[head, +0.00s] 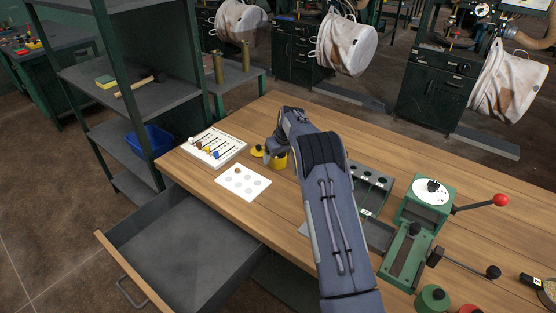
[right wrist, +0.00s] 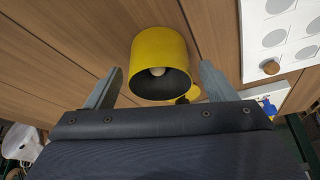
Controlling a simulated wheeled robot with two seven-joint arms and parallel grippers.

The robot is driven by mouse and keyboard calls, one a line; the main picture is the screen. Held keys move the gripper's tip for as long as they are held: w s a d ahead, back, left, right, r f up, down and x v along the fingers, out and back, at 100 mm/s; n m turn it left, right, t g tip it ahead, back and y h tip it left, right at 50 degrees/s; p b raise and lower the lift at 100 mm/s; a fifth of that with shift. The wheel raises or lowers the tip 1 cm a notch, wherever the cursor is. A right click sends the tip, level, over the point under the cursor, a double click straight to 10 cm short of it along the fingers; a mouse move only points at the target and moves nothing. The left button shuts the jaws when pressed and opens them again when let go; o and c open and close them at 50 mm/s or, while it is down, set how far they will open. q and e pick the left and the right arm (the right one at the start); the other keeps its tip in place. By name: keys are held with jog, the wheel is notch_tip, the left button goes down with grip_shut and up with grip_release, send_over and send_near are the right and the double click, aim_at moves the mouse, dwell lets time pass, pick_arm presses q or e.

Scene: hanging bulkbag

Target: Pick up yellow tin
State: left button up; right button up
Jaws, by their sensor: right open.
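The yellow tin (head: 281,162) stands on the wooden table, partly hidden by my right gripper in the head view. In the right wrist view the tin (right wrist: 160,50) shows its open dark mouth, with a small pale round thing inside. My right gripper (head: 272,152) is open. Its two fingers (right wrist: 160,82) lie on either side of the tin's mouth in the wrist view, with gaps between them and the tin. I cannot tell the exact depth. My left gripper is not in view.
A yellow lid with a black knob (head: 257,151) lies left of the tin. Green fixtures (head: 408,255) stand right of my arm. An open drawer (head: 190,250) juts out in front.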

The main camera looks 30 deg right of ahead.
jog(key=shift+w+f, duration=0.1)
jog(key=shift+f, duration=0.1)
jog(key=c, duration=1.1)
jog(key=shift+c, duration=0.6)
jog(key=shift+r, duration=0.2)
